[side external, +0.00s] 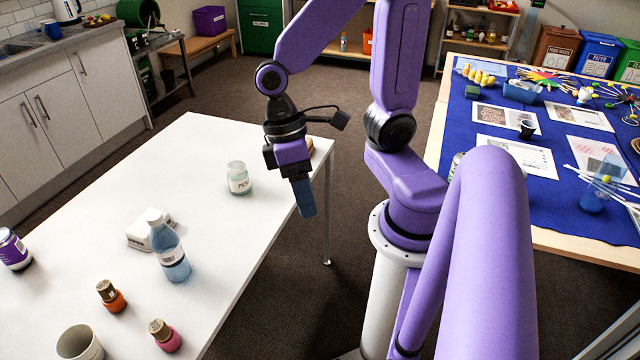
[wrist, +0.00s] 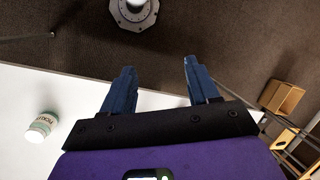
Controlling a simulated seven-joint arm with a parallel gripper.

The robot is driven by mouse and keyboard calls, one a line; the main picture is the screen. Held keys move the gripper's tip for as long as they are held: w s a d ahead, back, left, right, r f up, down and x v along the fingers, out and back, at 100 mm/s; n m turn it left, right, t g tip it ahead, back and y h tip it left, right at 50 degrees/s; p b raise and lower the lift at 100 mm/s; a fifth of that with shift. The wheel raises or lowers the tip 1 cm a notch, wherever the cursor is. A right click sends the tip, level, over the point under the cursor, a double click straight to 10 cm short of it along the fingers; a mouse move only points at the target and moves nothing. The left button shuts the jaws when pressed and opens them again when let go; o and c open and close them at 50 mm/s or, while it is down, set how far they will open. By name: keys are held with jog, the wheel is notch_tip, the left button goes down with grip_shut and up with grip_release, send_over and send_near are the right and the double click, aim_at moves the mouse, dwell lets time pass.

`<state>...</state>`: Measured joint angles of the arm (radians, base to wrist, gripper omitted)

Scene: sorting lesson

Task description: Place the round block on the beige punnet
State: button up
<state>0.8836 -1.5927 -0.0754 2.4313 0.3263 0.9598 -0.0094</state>
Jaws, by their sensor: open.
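My gripper (side external: 307,210) hangs over the right edge of the white table, its blue fingers pointing down. In the wrist view my gripper (wrist: 158,66) has its two fingers spread apart, with nothing between them. I cannot pick out a round block in either view. I cannot identify a beige punnet for certain. A small tan thing (side external: 310,147) shows partly behind my gripper at the table's far right edge; most of it is hidden.
The white table (side external: 225,285) holds a labelled jar (side external: 239,179), a blue bottle (side external: 170,252), a white box (side external: 140,237), an orange bottle (side external: 111,297), a pink bottle (side external: 164,335), a cup (side external: 78,344) and a purple jar (side external: 13,250). A blue-covered table (side external: 545,205) stands right.

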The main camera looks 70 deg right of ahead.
jog(key=s+n+t, duration=0.1)
jog(key=n, duration=0.1)
jog(key=s+r+n+t, duration=0.1)
jog(key=n, duration=0.1)
jog(key=r+n+t, duration=0.1)
jog(key=n, duration=0.1)
jog(key=shift+s+d+n+h, duration=0.15)
jog(key=shift+s+n+h, duration=0.25)
